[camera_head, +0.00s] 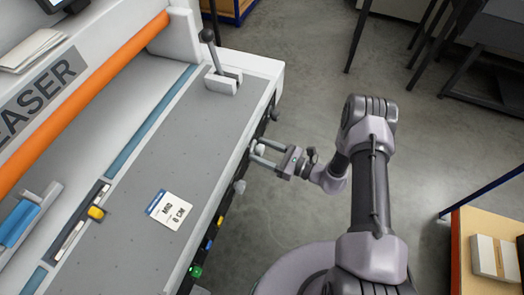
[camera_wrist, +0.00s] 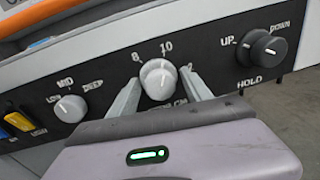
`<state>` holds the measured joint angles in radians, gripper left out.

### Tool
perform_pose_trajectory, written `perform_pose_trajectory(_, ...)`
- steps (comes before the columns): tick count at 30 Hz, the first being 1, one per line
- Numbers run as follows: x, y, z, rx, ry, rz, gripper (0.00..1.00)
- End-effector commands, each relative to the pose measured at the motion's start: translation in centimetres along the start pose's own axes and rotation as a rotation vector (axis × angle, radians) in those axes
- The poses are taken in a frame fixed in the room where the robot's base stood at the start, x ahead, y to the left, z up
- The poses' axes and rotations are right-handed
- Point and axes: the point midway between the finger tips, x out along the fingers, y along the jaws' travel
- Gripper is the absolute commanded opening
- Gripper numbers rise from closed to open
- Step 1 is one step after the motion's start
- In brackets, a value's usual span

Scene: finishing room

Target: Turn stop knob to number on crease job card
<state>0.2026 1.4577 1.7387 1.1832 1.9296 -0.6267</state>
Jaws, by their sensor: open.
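The job card (camera_head: 169,210) lies on the creaser's grey bed and reads "MID" and "8 CM". In the wrist view, the pale stop knob (camera_wrist: 158,79) is on the dark front panel, with 8, 10 and 12 printed around its top; the 12 is partly covered by a finger. The label below it is mostly hidden, with "CM" legible. I cannot clearly tell which number its pointer faces. My gripper (camera_head: 256,151) is at the machine's front edge. Its open fingers stand on either side of the knob; contact cannot be told.
A pale knob marked LOW, MID, DEEP (camera_wrist: 70,109) is left of the stop knob. A black knob marked UP, DOWN, HOLD (camera_wrist: 262,46) is right. Yellow and blue buttons sit farther left. A lever (camera_head: 210,50) stands on the bed. Open floor lies right of the machine.

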Motion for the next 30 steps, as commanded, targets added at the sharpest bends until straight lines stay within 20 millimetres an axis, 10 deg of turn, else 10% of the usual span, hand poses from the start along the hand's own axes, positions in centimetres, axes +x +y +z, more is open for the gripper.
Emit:
perform_pose_trajectory(6,0.02,0.0,0.02,0.0,0.0,0.0,0.58)
perform_pose_trajectory(15,-0.01,-0.02,0.02,0.0,0.0,0.0,0.0)
perform_pose_trajectory(30,-0.03,-0.06,-0.19,-0.161,-0.015,0.0,0.0)
